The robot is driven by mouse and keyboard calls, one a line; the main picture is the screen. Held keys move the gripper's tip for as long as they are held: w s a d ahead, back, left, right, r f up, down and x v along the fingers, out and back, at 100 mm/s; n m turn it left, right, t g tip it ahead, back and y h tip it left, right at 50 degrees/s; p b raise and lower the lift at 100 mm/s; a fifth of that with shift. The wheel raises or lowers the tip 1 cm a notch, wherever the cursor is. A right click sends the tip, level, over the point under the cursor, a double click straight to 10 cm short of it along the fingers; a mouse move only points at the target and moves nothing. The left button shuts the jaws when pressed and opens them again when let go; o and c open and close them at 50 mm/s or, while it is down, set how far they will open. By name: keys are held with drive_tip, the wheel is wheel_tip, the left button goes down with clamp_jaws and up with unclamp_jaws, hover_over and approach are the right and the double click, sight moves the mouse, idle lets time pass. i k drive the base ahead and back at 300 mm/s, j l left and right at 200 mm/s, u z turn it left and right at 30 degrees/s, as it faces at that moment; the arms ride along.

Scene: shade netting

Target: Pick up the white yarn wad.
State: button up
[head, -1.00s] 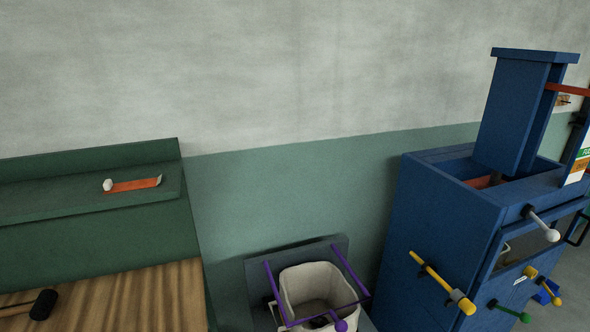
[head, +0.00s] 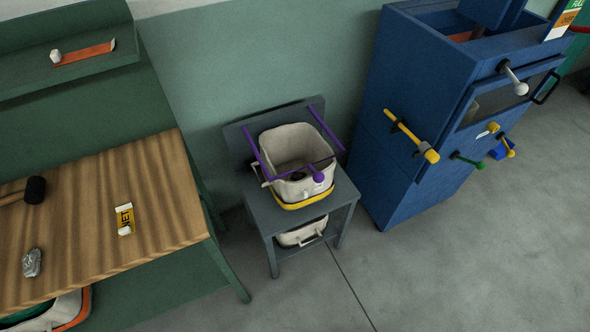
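A small white lump (head: 55,56) sits on the green shelf at the upper left, at the left end of an orange strip (head: 85,53). Another small white piece (head: 124,231) lies at the near end of a yellow card marked "NET" (head: 124,215) on the wooden bench top. A crumpled grey wad (head: 32,262) lies on the bench top nearer the left edge. The two white pieces are too small to tell which is yarn. My gripper is not in view.
The wooden bench (head: 165,190) also holds a black-headed mallet (head: 34,190). A grey stand (head: 262,217) holds a cream bin (head: 290,142) with purple bars. A blue machine (head: 400,110) has levers sticking out. Grey floor (head: 440,265) is clear in front.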

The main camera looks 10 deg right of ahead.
sight(31, 261)
drive_tip(key=u, duration=1.6)
drive_tip(key=i+j, duration=0.15)
drive_tip(key=j, duration=0.25)
drive_tip(key=i+j, duration=0.15)
drive_tip(key=j, duration=0.2)
drive_tip(key=i+j, duration=0.1)
drive_tip(key=j, duration=0.3)
drive_tip(key=i+j, duration=0.15)
drive_tip(key=j, duration=0.2)
drive_tip(key=i+j, duration=0.15)
drive_tip(key=j, duration=0.25)
drive_tip(key=i+j, duration=0.15)
drive_tip(key=j, duration=0.25)
drive_tip(key=i+l, duration=0.2)
drive_tip(key=i+u, duration=0.05)
drive_tip(key=i, duration=0.05)
